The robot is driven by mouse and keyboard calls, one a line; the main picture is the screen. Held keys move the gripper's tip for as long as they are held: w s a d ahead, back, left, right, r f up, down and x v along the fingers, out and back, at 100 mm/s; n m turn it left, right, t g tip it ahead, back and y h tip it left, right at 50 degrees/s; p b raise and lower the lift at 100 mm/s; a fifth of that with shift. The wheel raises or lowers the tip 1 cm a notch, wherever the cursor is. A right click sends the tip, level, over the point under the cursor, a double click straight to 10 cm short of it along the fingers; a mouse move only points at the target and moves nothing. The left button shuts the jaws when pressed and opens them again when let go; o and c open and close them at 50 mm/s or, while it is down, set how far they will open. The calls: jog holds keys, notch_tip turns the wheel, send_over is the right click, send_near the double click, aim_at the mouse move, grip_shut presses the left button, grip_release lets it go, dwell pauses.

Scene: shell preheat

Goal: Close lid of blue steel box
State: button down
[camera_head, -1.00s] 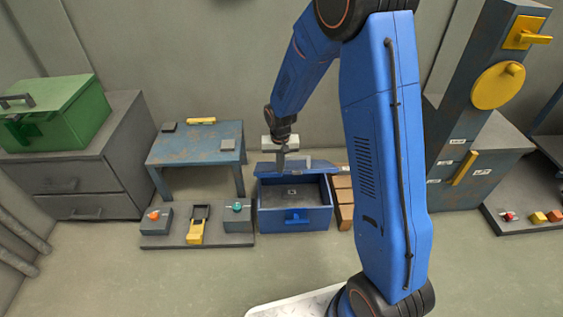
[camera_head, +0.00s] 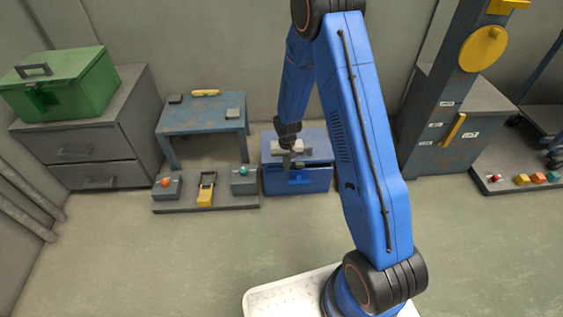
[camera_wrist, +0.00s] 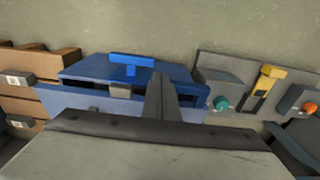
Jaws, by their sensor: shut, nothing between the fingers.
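The blue steel box (camera_head: 297,182) stands on the floor at the centre of the head view, its handle side facing me. Its lid (camera_head: 318,143) is down over most of the box. In the wrist view the blue box (camera_wrist: 178,73) shows a dark gap between its handle side and the lid (camera_wrist: 85,102), with a small grey piece in the gap. My gripper (camera_head: 297,164) is shut and empty, at the lid's front part. Its fingers (camera_wrist: 160,100) cross the gap in the wrist view; whether they touch the lid is unclear.
A grey board (camera_head: 222,202) with a yellow clamp and coloured knobs lies left of the box. A worn blue table (camera_head: 203,126) stands behind it. The floor in front is clear.

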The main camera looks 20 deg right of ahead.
notch_tip(320, 180, down, 7)
jog(key=s+t, duration=0.1)
jog(key=t, duration=0.2)
jog(key=shift+s+a+f, duration=0.15)
jog(key=shift+a+f, duration=0.05)
jog(key=shift+d, duration=0.1)
dwell(0.6)
